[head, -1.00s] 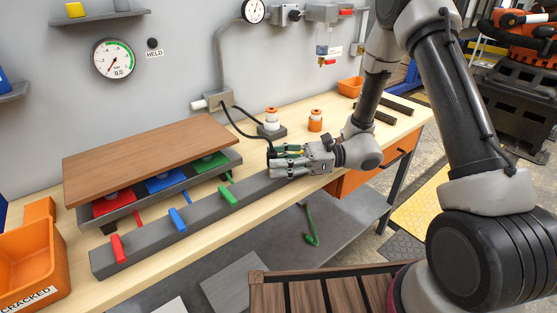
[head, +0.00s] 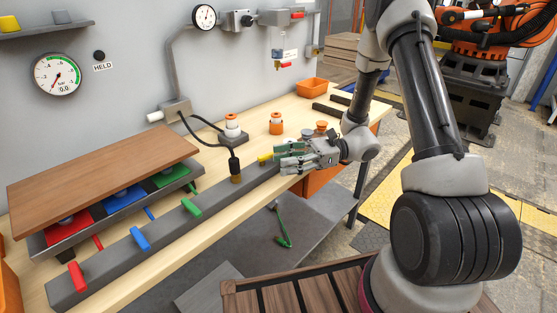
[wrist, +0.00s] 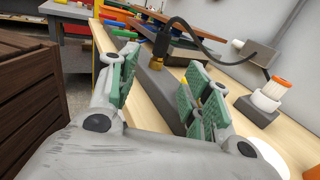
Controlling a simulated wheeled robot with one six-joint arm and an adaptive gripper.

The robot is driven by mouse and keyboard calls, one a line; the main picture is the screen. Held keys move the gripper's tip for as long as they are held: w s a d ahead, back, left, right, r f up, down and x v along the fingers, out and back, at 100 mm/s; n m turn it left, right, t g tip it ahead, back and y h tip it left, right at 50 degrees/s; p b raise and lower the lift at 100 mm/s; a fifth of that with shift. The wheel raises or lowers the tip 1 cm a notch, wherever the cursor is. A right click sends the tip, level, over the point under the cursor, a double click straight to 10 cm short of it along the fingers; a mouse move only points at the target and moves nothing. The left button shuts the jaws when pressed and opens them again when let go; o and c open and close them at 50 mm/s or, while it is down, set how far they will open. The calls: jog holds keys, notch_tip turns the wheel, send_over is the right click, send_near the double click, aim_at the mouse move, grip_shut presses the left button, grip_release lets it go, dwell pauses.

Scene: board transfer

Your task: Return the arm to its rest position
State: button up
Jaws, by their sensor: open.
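A black cable ends in a brass-tipped connector (head: 235,168), which stands at the bar to the left of the fingers; the connector (wrist: 161,47) also shows beyond the fingers in the wrist view. Red (head: 77,276), blue (head: 140,238) and green (head: 190,207) levers sit along the bar, and a yellow one (head: 265,157) shows at my fingertips.
A brown board (head: 105,180) lies above red, blue and green pads at the left. Orange-and-white fittings (head: 276,123) and an orange bin (head: 312,90) stand farther back. A slatted wooden surface (head: 320,290) is in front.

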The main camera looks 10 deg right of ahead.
jog(key=s+d+r+n+g+h, duration=0.3)
jog(key=s+d+r+n+h, duration=0.2)
jog(key=s+r+n+h, duration=0.5)
jog(key=s+d+r+n+t+h, duration=0.3)
jog(key=s+d+r+t+h, duration=0.1)
jog(key=d, duration=0.3)
jog(key=s+d+r+n+t+h, duration=0.4)
jog(key=d, duration=0.4)
jog(key=shift+r+t, duration=0.15)
jog(key=shift+t, duration=0.15)
